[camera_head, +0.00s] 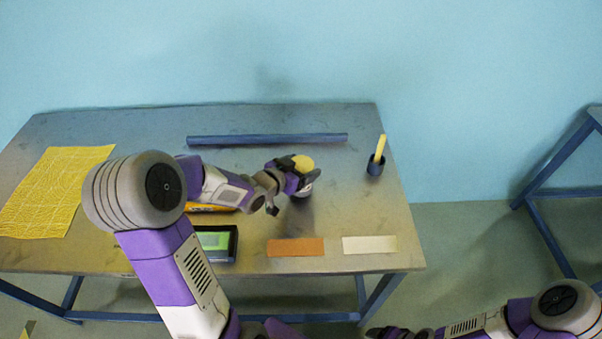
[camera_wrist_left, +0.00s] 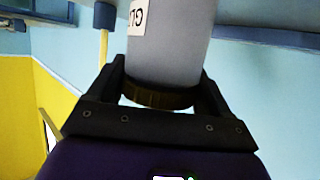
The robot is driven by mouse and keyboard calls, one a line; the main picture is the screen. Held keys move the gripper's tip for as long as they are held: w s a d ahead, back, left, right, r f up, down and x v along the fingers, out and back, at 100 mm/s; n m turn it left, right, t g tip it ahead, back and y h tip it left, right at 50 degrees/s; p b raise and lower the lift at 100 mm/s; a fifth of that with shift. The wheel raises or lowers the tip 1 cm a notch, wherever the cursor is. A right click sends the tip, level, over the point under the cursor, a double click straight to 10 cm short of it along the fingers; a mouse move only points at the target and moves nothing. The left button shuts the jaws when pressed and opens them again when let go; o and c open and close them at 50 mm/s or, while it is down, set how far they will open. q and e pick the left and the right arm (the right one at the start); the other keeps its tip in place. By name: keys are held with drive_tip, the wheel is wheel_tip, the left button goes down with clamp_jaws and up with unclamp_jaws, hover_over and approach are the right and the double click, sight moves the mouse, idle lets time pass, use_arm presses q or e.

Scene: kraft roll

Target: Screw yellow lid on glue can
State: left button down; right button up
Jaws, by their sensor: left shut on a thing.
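The grey glue can (camera_wrist_left: 168,45) stands on the table, with part of its white label (camera_wrist_left: 137,17) showing in the inverted left wrist view. In the head view the can (camera_head: 307,190) is mostly hidden by my left gripper. The yellow lid (camera_head: 303,162) is at the can's top; it looks dark in the wrist view (camera_wrist_left: 160,96). It meets the can there with no clear gap, but I cannot tell how far it is threaded. My left gripper (camera_head: 299,168) is shut on the lid from the side. My right gripper (camera_head: 388,332) is at the bottom edge, its jaws unclear.
A dark blue bar (camera_head: 267,140) lies behind the can. A dark cup (camera_head: 376,166) with a yellow stick stands to the right. Orange (camera_head: 296,247) and cream (camera_head: 369,245) strips lie in front, near a green-screened device (camera_head: 217,242). A yellow gridded sheet (camera_head: 52,192) lies far left.

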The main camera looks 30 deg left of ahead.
use_arm(q)
drive_tip(key=shift+f, duration=0.95)
drive_tip(key=shift+r, duration=0.1)
drive_tip(key=shift+f+b, duration=0.25)
drive_tip(key=shift+b, duration=0.15)
unclamp_jaws()
drive_tip(key=shift+r, duration=0.1)
